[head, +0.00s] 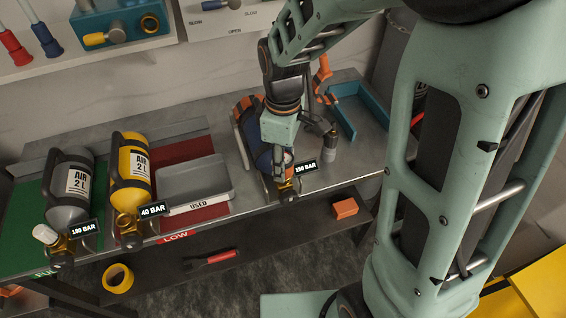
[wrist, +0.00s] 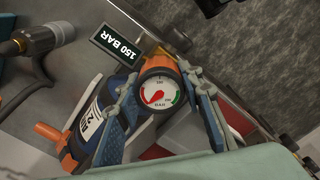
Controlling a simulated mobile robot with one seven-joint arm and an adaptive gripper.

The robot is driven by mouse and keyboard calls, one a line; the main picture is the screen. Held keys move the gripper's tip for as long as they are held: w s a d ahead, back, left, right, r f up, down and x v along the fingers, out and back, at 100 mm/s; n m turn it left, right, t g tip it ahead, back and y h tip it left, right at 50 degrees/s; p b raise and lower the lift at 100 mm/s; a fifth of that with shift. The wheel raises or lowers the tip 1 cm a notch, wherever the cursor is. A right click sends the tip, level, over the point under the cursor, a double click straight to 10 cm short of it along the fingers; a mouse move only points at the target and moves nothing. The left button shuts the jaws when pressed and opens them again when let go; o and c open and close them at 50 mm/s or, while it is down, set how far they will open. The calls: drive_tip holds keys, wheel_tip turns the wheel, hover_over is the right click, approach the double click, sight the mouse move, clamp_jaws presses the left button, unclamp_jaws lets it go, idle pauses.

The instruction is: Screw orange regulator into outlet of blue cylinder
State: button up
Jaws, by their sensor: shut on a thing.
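The blue cylinder (head: 248,120) lies on the bench, mostly behind my arm in the head view; its blue body (wrist: 112,88) shows beside my gripper in the wrist view. A brass valve (head: 290,187) is at its near end, beside a 150 BAR tag (head: 305,168). The orange regulator (wrist: 147,60), with a round white gauge, sits between my two fingers. My gripper (wrist: 161,82) is shut on it, one finger on each side. The regulator is at the valve end of the blue cylinder. The joint between them is hidden, so I cannot tell whether the thread is engaged.
A grey cylinder (head: 70,190) tagged 180 BAR and a yellow cylinder (head: 131,165) tagged 40 BAR lie to the left. A grey USED tray (head: 205,180) stands between yellow and blue. A hose fitting (head: 330,143) and teal holder (head: 365,110) are close on the right.

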drive_tip(key=m, duration=0.3)
drive_tip(key=shift+m, duration=0.3)
drive_tip(key=m, duration=1.1)
drive_tip(key=m+p, duration=0.1)
drive_tip(key=m, duration=0.5)
drive_tip(key=m+p, duration=0.1)
drive_tip(key=m, duration=0.3)
drive_tip(key=shift+m+p, duration=0.3)
drive_tip(key=shift+f+m, duration=0.1)
drive_tip(key=shift+m, duration=0.6)
drive_tip(key=o, duration=1.4)
drive_tip(key=shift+c, duration=0.2)
